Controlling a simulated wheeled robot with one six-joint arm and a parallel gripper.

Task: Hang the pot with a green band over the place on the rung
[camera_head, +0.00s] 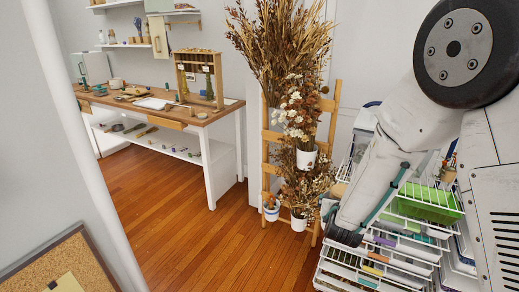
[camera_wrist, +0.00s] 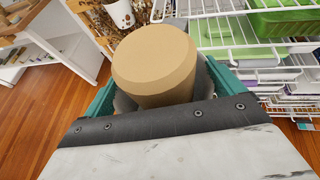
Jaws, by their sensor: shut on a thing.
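My gripper (camera_wrist: 163,88) is shut on a tan round thing (camera_wrist: 155,60), with a teal jaw on each side of it. Its flat round face points toward the wrist camera. No green band shows on the part I see, so I cannot tell whether it is the named pot. In the head view the held thing is hidden behind my arm. A wooden ladder rack (camera_head: 335,105) with rungs stands left of my arm. White pots of dried flowers hang on it, an upper one (camera_head: 306,159) and a lower one (camera_head: 298,223). A white pot with a blue band (camera_head: 271,213) hangs low at the left.
A white wire rack (camera_head: 340,268) with stacked coloured items and a green bin (camera_head: 428,203) stands close on the right, beside and behind my arm. A wooden workbench (camera_head: 222,108) stands at the back left. The wooden floor (camera_head: 190,235) before the ladder is clear.

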